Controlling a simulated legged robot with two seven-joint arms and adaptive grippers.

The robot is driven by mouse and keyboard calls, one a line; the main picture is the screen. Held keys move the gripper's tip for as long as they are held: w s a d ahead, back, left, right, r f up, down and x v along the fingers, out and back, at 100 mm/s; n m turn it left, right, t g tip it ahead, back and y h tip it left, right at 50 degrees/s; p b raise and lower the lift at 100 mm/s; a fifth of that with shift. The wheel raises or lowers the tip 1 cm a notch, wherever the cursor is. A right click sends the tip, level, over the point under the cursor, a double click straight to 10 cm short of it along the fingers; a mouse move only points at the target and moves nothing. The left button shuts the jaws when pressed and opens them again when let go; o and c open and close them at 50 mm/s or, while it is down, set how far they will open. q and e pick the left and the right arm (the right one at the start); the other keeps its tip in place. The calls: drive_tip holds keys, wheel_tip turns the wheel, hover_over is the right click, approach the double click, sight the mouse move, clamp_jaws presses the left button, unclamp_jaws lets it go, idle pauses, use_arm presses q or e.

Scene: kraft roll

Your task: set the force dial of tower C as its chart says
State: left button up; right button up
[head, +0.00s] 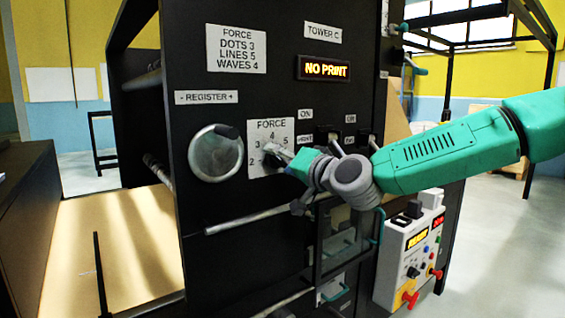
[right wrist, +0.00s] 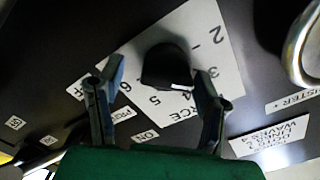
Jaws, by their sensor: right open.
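Tower C (head: 225,270) is a tall black panel with a TOWER C label (head: 323,32). Its chart (head: 236,49) reads FORCE, DOTS 3, LINES 5, WAVES 4. The white force dial plate (head: 258,172) is mostly visible in the head view; my right gripper (head: 279,158) covers part of it. In the right wrist view the black dial knob (right wrist: 166,66) stands between the open fingers of my right gripper (right wrist: 160,92), with no clear contact. A white mark on the knob faces the side between 3 and 5, near the 4. My left gripper is out of view.
A lit display (head: 324,68) reads NO PRINT. A round register handwheel (head: 216,153) sits left of the dial. Switches (head: 367,140) are right of it, behind my arm. A grey control box (head: 411,247) stands lower right. A metal bar (head: 250,220) runs below the dial.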

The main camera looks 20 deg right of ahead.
drive_tip(key=v, duration=1.2)
drive_tip(key=shift+w+f, duration=0.1)
